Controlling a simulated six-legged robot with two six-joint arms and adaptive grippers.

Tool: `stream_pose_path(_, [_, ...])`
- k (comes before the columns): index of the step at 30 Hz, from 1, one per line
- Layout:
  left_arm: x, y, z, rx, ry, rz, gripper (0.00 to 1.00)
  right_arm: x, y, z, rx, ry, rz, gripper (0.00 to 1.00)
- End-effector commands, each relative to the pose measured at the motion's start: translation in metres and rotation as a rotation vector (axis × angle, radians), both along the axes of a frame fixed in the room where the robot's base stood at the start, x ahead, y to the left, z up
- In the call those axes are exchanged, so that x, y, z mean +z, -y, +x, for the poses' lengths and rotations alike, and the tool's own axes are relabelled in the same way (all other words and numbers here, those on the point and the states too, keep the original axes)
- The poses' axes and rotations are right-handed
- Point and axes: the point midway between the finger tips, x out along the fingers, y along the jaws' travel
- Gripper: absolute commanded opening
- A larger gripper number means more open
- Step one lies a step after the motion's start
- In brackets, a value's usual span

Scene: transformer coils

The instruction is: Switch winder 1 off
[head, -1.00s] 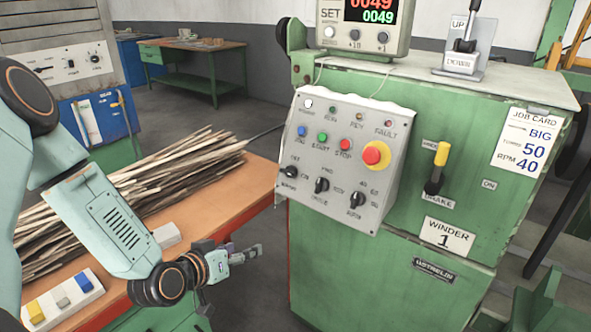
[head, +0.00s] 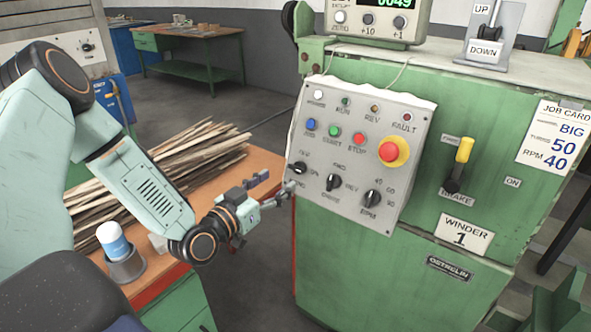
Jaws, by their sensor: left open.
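Winder 1 is a green machine (head: 400,255) with a "WINDER 1" plate (head: 464,235). Its tilted grey control panel (head: 345,210) carries a row of lamps, blue, green and red buttons, and a red emergency stop (head: 389,152) on a yellow ring. Below them are three black rotary knobs: a left one (head: 299,168), a middle one (head: 333,182) and a right one (head: 372,198). The left knob's small lettering is hard to read. My left gripper (head: 272,184) is open and empty, its fingers pointing at the panel's lower left edge, close to the left knob. My right gripper is not in view.
A counter box (head: 375,25) and an UP/DOWN lever (head: 487,30) stand on the machine top. A yellow-handled brake lever (head: 460,165) sticks out right of the panel. An orange-topped bench (head: 262,165) with wooden strips (head: 190,155) and a white-and-blue container (head: 114,242) lies left.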

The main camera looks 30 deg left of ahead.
Motion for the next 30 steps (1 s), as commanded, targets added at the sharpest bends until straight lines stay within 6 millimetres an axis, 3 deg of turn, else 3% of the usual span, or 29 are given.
stream_pose_path(15, [-0.002, 0.005, 0.064, -0.003, 0.0, 0.002, 0.62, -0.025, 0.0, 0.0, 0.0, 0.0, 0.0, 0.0])
stream_pose_path(28, [0.0, 0.005, 0.073, -0.003, -0.001, -0.002, 0.62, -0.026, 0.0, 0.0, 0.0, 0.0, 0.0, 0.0])
stream_pose_path(30, [0.0, 0.005, 0.073, -0.003, -0.001, -0.002, 0.57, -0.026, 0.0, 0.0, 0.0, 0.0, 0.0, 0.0])
